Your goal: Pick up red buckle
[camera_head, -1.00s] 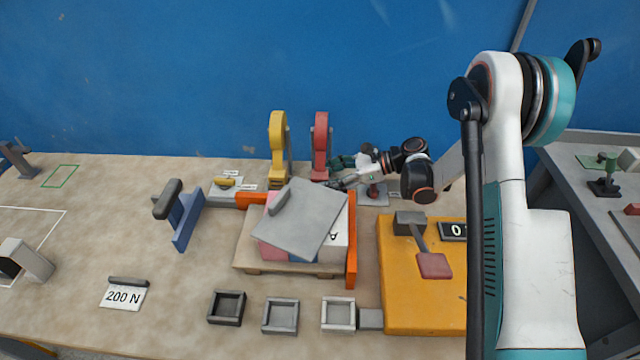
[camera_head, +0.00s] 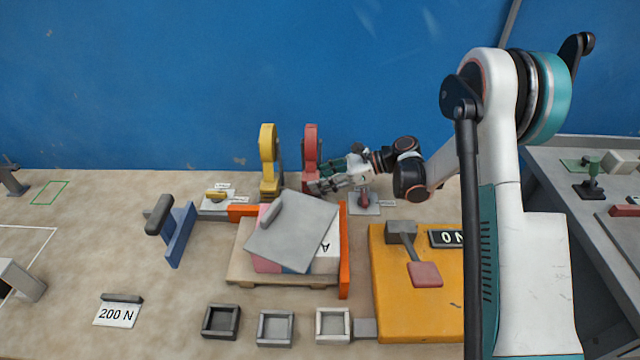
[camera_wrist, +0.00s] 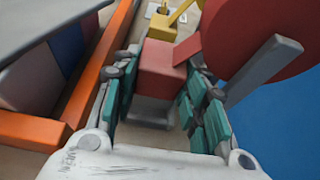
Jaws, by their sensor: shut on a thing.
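The red buckle is a small block (camera_wrist: 162,72) at the foot of an upright red reel (camera_head: 311,146). In the wrist view it sits between my teal-padded fingers, beside the large red disc of the reel (camera_wrist: 245,35). My gripper (camera_wrist: 162,82) is shut on this block, with one finger on each side. In the head view my gripper (camera_head: 322,185) reaches in from the right at the reel's foot, and hides most of the block.
A yellow reel (camera_head: 267,158) stands just left. In front, a tilted grey panel (camera_head: 292,230) lies on a stack between orange rails (camera_head: 344,250). A grey plate with a red fitting (camera_head: 365,200) is at right. The blue wall (camera_head: 180,80) stands behind.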

